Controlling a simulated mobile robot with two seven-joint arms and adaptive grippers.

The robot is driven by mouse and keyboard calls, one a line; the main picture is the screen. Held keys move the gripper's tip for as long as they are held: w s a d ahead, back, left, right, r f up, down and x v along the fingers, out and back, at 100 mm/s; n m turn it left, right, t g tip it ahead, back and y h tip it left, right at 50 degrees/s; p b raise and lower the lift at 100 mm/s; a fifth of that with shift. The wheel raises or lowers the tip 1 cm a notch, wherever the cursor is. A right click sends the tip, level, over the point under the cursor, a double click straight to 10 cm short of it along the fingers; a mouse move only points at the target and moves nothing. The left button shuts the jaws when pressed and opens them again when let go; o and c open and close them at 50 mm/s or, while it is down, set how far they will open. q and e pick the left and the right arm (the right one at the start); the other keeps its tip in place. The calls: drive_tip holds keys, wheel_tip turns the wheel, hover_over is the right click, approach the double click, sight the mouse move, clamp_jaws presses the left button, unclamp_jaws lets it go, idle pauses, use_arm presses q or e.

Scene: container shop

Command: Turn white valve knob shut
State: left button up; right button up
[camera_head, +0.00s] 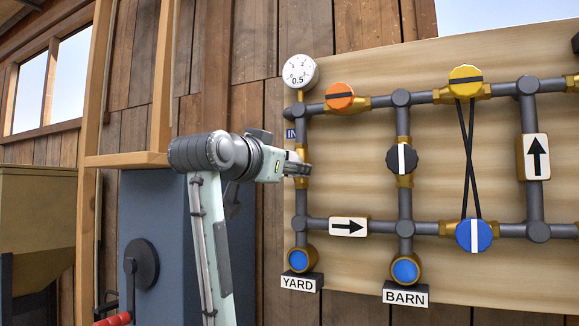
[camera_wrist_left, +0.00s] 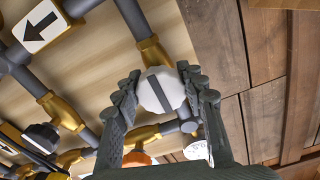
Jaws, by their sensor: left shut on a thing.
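The white valve knob (camera_wrist_left: 161,91) shows in the left wrist view as a pale disc with a dark stripe. It sits on a brass valve body (camera_wrist_left: 153,52) on the left pipe of the panel. The stripe runs roughly along that pipe. My left gripper (camera_wrist_left: 161,88) has one finger on each side of the knob and is shut on it. In the head view my left gripper (camera_head: 303,170) reaches the left pipe from the left and hides the knob. Brass of the valve body (camera_head: 301,153) shows above and below it. My right gripper is not in view.
Nearby on the panel (camera_head: 350,190) are an orange knob (camera_head: 339,96), a black knob (camera_head: 402,159), a yellow knob (camera_head: 465,80), a blue knob (camera_head: 474,235) and a gauge (camera_head: 300,72). A blue-grey cabinet (camera_head: 150,215) stands left, behind my arm.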

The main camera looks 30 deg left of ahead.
use_arm(q)
drive_tip(key=m+p, duration=0.1)
drive_tip(key=m, duration=0.1)
drive_tip(key=shift+a+r+m, duration=0.1)
drive_tip(key=shift+m, duration=0.2)
drive_tip(key=m+p, duration=0.2)
drive_tip(key=m, duration=0.2)
drive_tip(key=shift+m, duration=0.3)
drive_tip(key=shift+a+m, duration=0.1)
drive_tip(key=shift+m, duration=0.4)
drive_tip(key=m, duration=0.2)
drive_tip(key=shift+m, duration=0.3)
drive_tip(key=m, duration=0.4)
drive_tip(key=shift+r+m, duration=0.1)
drive_tip(key=shift+m, duration=1.2)
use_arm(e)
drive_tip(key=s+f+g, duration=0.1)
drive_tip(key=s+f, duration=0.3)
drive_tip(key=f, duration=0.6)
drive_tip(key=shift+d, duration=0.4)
use_arm(q)
drive_tip(key=o, duration=1.2)
